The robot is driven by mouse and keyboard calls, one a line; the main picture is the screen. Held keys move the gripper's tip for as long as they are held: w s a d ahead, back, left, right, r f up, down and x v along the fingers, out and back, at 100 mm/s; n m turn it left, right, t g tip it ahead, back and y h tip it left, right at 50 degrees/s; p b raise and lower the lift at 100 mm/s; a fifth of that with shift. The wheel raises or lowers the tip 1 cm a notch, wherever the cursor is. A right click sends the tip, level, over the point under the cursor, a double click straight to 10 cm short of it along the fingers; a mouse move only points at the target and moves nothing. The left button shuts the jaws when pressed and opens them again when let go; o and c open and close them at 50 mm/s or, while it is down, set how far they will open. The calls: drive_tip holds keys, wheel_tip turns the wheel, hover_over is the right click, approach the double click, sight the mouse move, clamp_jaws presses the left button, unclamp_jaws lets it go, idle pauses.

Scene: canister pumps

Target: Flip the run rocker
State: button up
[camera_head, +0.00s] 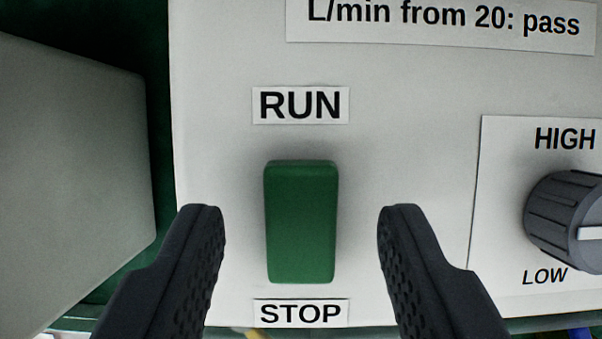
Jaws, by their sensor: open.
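The green run rocker (301,225) is a tall rectangular switch on a pale panel (410,130). A RUN label (300,105) is above it and a STOP label (301,313) is below it. I cannot tell for sure which end is pressed in. My gripper (301,212) is open and empty, with one dark finger on each side of the rocker in the picture. A gap shows between each finger and the rocker, so neither touches its sides. How far the fingertips are from the panel is not clear.
A grey knob (565,220) with HIGH and LOW marks sticks out at the right. A pale grey block (75,180) stands at the left, close to the left finger. A printed label strip (440,25) is at the top. The panel between rocker and knob plate is bare.

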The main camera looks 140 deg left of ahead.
drive_tip(key=shift+w+d+f, duration=0.15)
drive_tip(key=shift+w+f, duration=0.05)
drive_tip(key=shift+f, duration=0.35)
clamp_jaws()
drive_tip(key=shift+f, duration=0.1)
drive_tip(key=shift+w+d+g+y+b, duration=0.1)
drive_tip(key=shift+w+g+y+b, duration=0.1)
drive_tip(key=shift+g+y+b, duration=0.45)
drive_tip(key=shift+w+d+g+y, duration=0.15)
drive_tip(key=shift+g+y, duration=0.2)
drive_tip(key=shift+g, duration=0.3)
